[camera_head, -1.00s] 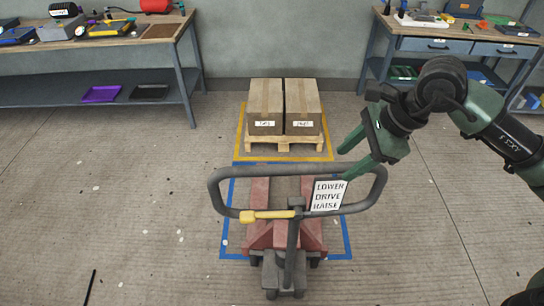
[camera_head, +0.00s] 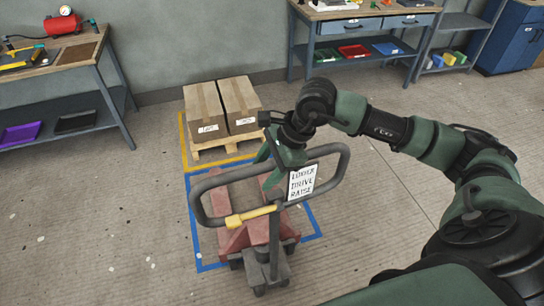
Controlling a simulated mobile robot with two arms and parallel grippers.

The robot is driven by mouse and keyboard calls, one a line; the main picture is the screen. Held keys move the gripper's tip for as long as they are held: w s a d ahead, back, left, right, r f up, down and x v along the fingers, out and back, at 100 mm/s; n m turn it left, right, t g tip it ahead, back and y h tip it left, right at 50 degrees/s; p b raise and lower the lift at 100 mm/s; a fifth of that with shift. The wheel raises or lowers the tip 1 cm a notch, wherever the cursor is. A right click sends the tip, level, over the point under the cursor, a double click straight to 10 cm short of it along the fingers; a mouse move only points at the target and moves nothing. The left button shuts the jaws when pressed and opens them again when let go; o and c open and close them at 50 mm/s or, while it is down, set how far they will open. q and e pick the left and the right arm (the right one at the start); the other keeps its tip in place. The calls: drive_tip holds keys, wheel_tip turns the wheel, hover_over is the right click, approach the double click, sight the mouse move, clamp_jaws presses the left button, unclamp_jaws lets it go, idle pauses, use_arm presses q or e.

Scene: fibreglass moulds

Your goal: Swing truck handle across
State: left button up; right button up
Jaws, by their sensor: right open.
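The red pallet truck (camera_head: 228,238) stands inside the blue floor outline. Its dark grey loop handle (camera_head: 346,165) rises toward me on a post, with a yellow lever (camera_head: 250,215) and a white sign (camera_head: 302,182) reading LOWER, DRIVE, RAISE. My right gripper (camera_head: 268,163) is open at the upper bar of the loop, left of and above the sign. Its green fingers point down and left, partly overlapped by the bar. I cannot tell whether they touch it. My left gripper is not in view.
Two cardboard boxes (camera_head: 238,103) stand on a wooden pallet (camera_head: 226,148) in the yellow outline beyond the truck. Workbenches (camera_head: 110,75) line the back wall. The floor left of the truck is largely clear.

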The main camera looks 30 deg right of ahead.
drive_tip(key=shift+f, duration=0.45)
drive_tip(key=shift+w+a, duration=0.1)
clamp_jaws()
drive_tip(key=shift+r, duration=0.1)
idle(0.9)
